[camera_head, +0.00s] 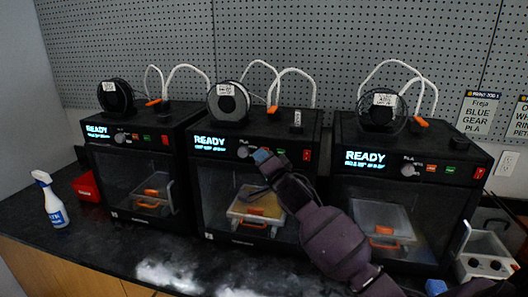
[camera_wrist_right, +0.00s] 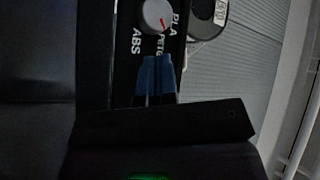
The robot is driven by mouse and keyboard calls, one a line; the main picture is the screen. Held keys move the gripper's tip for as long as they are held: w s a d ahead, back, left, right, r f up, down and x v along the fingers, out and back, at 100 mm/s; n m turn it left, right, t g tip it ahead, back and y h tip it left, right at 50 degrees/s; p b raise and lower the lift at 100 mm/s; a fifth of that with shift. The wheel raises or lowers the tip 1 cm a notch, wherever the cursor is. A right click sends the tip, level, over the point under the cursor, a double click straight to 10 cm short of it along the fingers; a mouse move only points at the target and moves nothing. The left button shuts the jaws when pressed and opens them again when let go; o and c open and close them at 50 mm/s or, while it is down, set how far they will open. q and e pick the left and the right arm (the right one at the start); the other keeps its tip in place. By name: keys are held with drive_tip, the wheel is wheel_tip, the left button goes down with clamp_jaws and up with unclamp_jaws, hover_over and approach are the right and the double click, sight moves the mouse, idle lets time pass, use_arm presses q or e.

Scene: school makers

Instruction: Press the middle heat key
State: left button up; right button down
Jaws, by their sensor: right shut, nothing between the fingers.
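Three black printers stand in a row, each with a lit READY display, a grey knob and small keys. The middle printer (camera_head: 205,185) has its knob (camera_head: 243,151), a green key (camera_head: 279,152) and a red switch (camera_head: 307,155) showing. Its orange heat key is hidden behind my right gripper (camera_head: 261,156). The right gripper is shut and empty, its blue fingertips at the panel just right of the knob. In the right wrist view, the fingertips (camera_wrist_right: 155,76) lie just below the knob (camera_wrist_right: 157,14) and its PLA, PETG and ABS labels; contact cannot be told. My left gripper is not in view.
White tubes and spools stand on top. A spray bottle (camera_head: 53,200) and red box (camera_head: 87,187) are at left.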

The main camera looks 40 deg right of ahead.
drive_tip(key=shift+w, duration=0.1)
idle(0.4)
drive_tip(key=shift+s+a+p, duration=0.4)
drive_tip(key=s+a+p, duration=0.2)
drive_tip(key=s+a, duration=0.2)
drive_tip(key=shift+a, duration=0.3)
idle(0.4)
idle(0.6)
